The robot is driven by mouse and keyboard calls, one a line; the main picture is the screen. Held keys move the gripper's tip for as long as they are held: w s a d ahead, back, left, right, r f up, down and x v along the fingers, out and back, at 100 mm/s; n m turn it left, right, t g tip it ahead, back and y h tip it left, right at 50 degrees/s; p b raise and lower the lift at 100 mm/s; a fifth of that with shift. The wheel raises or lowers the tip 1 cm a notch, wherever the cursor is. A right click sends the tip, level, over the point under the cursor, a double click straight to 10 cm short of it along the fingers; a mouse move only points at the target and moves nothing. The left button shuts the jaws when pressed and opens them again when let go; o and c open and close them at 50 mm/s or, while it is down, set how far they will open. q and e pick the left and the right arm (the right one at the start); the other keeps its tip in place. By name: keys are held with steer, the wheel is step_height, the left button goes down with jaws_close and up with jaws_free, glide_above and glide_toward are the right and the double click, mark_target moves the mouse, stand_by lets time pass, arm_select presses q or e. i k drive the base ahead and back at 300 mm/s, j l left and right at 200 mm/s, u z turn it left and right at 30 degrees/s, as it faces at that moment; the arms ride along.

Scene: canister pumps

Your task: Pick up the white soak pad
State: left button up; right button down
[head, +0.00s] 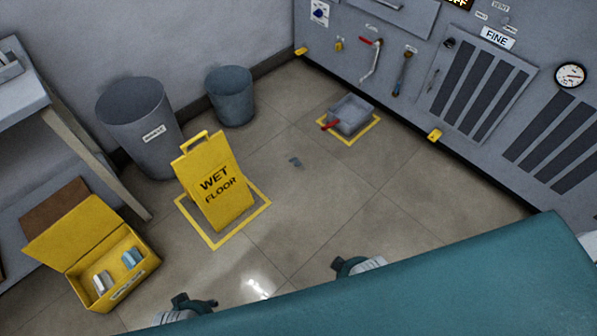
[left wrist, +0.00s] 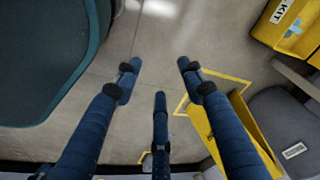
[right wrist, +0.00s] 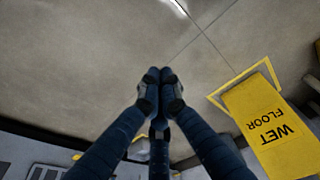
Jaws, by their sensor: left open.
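The white soak pad (head: 103,283) appears as a pale roll in the left part of the open yellow spill kit box (head: 148,265), on the floor at lower left. A blue pad (head: 132,258) lies to its right in the same box. My left gripper (head: 188,305) is at the bottom of the head view, right of the box and apart from it. In the left wrist view its fingers (left wrist: 158,75) are spread and empty; the box (left wrist: 262,30) is at upper right there. My right gripper (head: 355,265) is further right; its fingertips (right wrist: 160,78) meet with nothing visible between them.
A yellow wet floor sign (head: 222,185) stands in a taped square right of the box. Two grey bins (head: 150,135) (head: 231,98) stand by the wall. A table (head: 20,85) is at left. A grey tray (head: 350,113) is near the panel. The middle floor is mostly clear.

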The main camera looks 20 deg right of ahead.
mark_target(102, 282)
steer(key=u, duration=1.7)
